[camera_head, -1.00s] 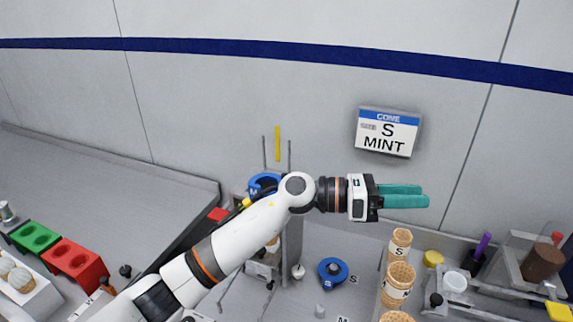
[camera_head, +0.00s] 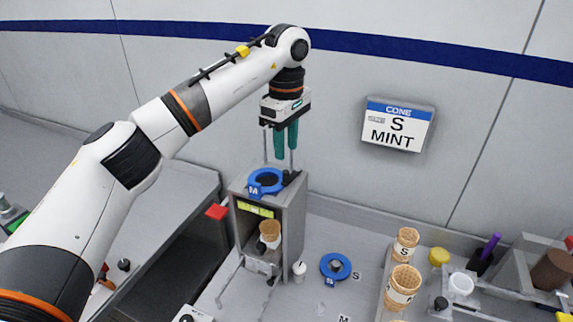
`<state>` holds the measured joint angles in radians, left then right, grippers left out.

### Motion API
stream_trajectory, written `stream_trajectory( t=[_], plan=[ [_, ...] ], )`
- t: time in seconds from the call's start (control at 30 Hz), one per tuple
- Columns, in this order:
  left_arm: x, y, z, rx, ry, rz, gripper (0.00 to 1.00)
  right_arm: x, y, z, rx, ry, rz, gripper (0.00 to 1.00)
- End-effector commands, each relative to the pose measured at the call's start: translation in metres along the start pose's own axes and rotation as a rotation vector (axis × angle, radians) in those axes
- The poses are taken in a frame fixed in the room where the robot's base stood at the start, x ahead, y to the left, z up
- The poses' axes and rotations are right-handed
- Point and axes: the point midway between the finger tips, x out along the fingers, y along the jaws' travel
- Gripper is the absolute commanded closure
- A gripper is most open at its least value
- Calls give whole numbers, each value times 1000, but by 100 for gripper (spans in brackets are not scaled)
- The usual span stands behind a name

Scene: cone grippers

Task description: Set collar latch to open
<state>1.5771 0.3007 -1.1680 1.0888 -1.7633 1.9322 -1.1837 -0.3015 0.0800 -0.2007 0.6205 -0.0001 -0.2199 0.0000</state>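A blue collar ring (camera_head: 265,181) marked M lies on top of a grey stand (camera_head: 293,215). A small dark part (camera_head: 291,177) sits beside the ring on the stand's top right; I cannot tell whether it is the latch or how it is set. My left gripper (camera_head: 286,152) points down just above the back right of the stand top. Its two teal fingers show a narrow gap and hold nothing visible. Its fingertips appear apart from the dark part. My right gripper is out of view.
Two thin upright rods rise behind the stand, near my fingers. A cone (camera_head: 270,231) stands inside the stand. A second blue ring (camera_head: 335,267) lies on the counter to the right. Cones (camera_head: 402,284) and a yellow lid (camera_head: 439,256) are farther right. A sign (camera_head: 397,126) reads S MINT.

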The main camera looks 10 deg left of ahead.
Motion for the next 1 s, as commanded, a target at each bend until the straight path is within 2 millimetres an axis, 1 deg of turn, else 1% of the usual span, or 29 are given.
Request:
stream_trajectory(
  t=[0.03, 0.2, 0.3, 0.4, 0.57, 0.77, 0.8, 0.87, 1.0],
  plan=[
    [9, 1, 0, 1, 3, 5, 64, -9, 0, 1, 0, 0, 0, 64],
    [40, 1, 0, 1, 2, 4, 64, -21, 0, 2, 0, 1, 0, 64],
    [55, 0, -1, 1, 3, 3, 64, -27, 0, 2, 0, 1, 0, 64],
    [65, 0, -1, 1, 3, 1, 64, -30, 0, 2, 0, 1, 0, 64],
    [71, 0, -1, 1, 2, -1, 64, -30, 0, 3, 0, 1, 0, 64],
    [72, 0, -1, 1, 2, -1, 64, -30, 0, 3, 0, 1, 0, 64],
    [72, 0, -1, 1, 2, -1, 67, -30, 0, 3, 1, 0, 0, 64],
    [72, 0, -1, 1, 2, -1, 77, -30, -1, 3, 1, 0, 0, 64],
    [72, 0, -1, 1, 2, -1, 100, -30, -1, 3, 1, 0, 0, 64]
  ],
)
